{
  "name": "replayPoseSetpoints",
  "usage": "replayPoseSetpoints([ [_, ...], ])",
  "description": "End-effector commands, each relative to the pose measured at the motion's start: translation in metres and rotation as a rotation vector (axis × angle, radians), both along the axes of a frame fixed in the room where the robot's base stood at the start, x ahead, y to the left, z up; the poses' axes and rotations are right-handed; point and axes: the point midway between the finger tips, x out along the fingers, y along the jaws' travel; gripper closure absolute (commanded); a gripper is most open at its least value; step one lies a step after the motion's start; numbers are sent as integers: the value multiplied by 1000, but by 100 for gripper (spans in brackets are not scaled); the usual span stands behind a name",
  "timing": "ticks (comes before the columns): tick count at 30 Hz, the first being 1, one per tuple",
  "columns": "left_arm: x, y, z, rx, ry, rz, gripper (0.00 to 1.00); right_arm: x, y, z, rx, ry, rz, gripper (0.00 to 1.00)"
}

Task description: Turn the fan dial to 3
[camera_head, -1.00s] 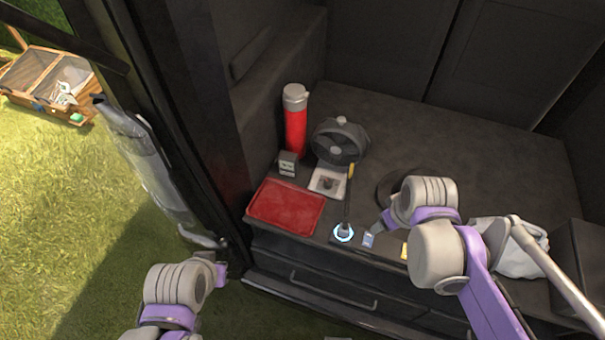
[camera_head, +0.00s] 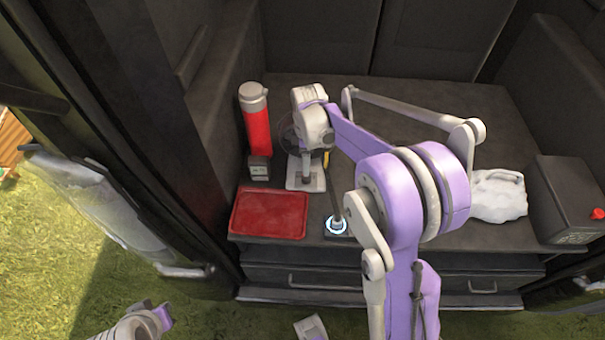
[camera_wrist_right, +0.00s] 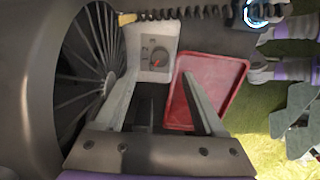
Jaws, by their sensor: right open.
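The fan's round cage (camera_head: 288,137) stands at the back left of the counter, partly hidden by my right wrist. Its pale base (camera_head: 305,181) shows below. In the right wrist view, the dark fan (camera_wrist_right: 92,60) fills the left side, and its white base (camera_wrist_right: 146,35) carries a dark dial (camera_wrist_right: 157,57) with a red mark. The dial's numbers are too small to read. My right gripper (camera_wrist_right: 158,76) is open, its fingertips either side of the dial in the picture, with nothing between them; contact cannot be told. My left gripper (camera_head: 163,317) is low at the left, away from the fan.
A red bottle (camera_head: 256,120) and a small box (camera_head: 259,168) stand left of the fan. A red tray (camera_head: 269,213) lies in front. A glowing ring (camera_head: 337,225) is near the counter's front edge. A white bag (camera_head: 497,197) lies at the right.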

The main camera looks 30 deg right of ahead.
Motion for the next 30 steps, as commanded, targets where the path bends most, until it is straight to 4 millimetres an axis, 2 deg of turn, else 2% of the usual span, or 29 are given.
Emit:
replayPoseSetpoints([
  [1, 0, 0, -1, 0, 1, 0, 100, 0, 0, -11, 0, 0, 0, 28],
  [6, -1, 0, -4, 0, 1, 0, 100, 0, 0, -44, 0, 0, -1, 28],
  [12, -1, 0, -5, 0, 2, 0, 100, 0, 0, -70, -1, -1, -1, 28],
  [17, -1, 0, -5, 0, 2, 0, 100, 0, 0, -77, -1, -1, -2, 28],
  [24, -1, 0, -5, 0, 2, 0, 100, 0, 0, -77, -1, -1, -2, 28],
  [26, -1, 0, -5, 0, 2, 0, 100, 0, 0, -77, -1, -1, -2, 37],
  [30, -1, 0, -5, 0, 2, 0, 100, 0, 0, -77, -1, -1, -2, 62],
])
